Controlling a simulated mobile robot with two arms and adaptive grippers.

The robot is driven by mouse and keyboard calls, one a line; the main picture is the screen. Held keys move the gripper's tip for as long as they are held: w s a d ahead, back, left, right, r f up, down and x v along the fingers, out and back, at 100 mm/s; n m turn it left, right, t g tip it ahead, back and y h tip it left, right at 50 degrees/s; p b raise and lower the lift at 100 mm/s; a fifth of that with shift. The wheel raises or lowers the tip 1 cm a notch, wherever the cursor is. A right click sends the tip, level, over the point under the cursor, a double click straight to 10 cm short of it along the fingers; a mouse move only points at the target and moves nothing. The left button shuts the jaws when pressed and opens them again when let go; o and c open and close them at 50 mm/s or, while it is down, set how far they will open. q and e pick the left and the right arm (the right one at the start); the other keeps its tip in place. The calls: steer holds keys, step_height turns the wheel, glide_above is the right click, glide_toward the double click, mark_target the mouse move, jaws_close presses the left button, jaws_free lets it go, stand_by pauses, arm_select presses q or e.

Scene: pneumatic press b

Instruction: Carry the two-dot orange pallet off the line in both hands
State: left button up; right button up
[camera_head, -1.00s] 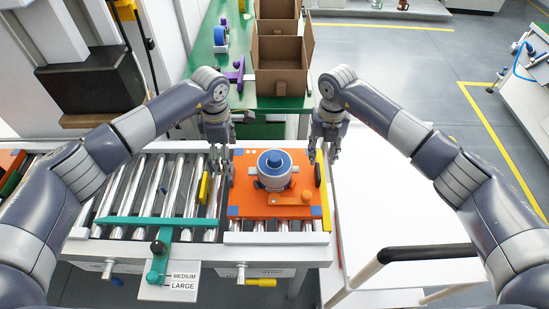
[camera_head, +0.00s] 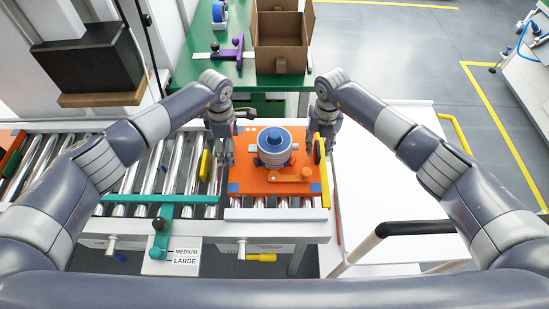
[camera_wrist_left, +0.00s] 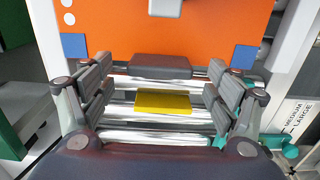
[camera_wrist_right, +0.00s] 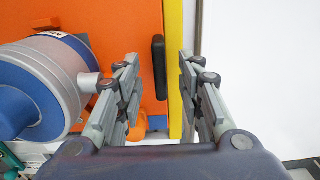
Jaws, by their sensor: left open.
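The orange pallet (camera_head: 240,175) lies on the roller line at its right end and carries a silver and blue cylindrical part (camera_head: 274,148). Two white dots show at its corner in the left wrist view (camera_wrist_left: 69,18). My left gripper (camera_head: 226,158) is open at the pallet's left side; a dark grip bar (camera_wrist_left: 160,67) lies between its spread fingers. My right gripper (camera_head: 322,145) is open at the right side; a black handle (camera_wrist_right: 159,68) shows between its fingers. Contact with either handle cannot be told.
A yellow bar (camera_head: 325,182) runs along the pallet's right edge. A yellow tab (camera_wrist_left: 162,102) lies over the rollers on the left. A teal arm (camera_head: 160,198) crosses the rollers. A white cart (camera_head: 385,185) stands right; a cardboard box (camera_head: 280,58) stands behind.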

arm_select(q)
steer(key=shift+f, duration=1.45)
arm_select(e)
steer(key=shift+f, duration=1.45)
arm_select(q)
steer(key=c, duration=0.9)
arm_select(e)
jaws_close()
arm_select(q)
steer(key=c, duration=0.8)
steer(key=shift+w+r, duration=0.15)
steer(key=shift+c, duration=0.2)
arm_select(e)
steer(key=shift+w+r, duration=0.15)
steer(key=shift+r, duration=0.05)
